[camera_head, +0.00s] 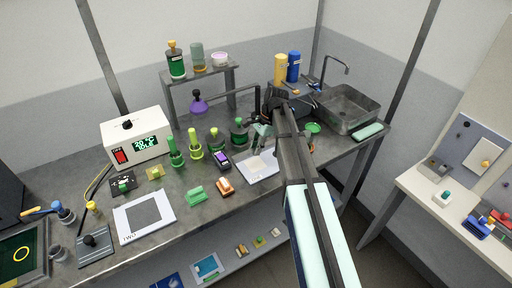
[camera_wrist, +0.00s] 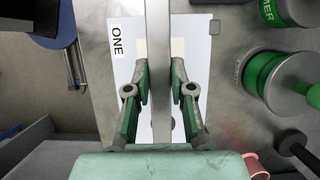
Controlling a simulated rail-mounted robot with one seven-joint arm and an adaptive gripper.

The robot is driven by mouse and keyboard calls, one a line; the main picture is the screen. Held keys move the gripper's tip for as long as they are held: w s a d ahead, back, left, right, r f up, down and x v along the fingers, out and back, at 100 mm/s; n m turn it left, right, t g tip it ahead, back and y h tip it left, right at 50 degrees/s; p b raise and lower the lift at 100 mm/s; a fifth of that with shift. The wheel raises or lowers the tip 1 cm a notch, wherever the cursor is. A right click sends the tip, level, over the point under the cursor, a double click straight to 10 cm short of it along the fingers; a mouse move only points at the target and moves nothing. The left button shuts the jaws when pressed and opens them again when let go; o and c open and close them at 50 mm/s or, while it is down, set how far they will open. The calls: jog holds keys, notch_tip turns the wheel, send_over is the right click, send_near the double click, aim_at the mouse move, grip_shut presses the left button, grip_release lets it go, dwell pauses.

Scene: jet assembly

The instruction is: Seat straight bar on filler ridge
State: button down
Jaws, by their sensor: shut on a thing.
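My gripper (camera_head: 262,138) is over the right part of the workbench, above a white mat. In the wrist view my gripper (camera_wrist: 160,75) has its green fingers closed on a long grey straight bar (camera_wrist: 159,35), which runs up and down the picture between them. The white mat marked "ONE" (camera_wrist: 125,70) lies below the bar, with a cream square (camera_wrist: 177,45) partly hidden behind it. The mat and its cream patch also show in the head view (camera_head: 270,172). I cannot make out the filler ridge, nor whether the bar touches anything below.
A second mat marked "TWO" (camera_head: 160,215) lies at the left. An orange block (camera_head: 225,186) and a green block (camera_head: 196,196) lie between the mats. Green bottles (camera_head: 239,133) stand behind, with a sink (camera_head: 345,108) at the right. Green containers (camera_wrist: 275,80) stand right in the wrist view.

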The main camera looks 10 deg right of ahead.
aim_at(253, 165)
jog(key=shift+f+b, duration=0.9)
jog(key=shift+f, duration=2.1)
jog(key=shift+f, duration=0.3)
jog(key=c, duration=0.9)
grip_release()
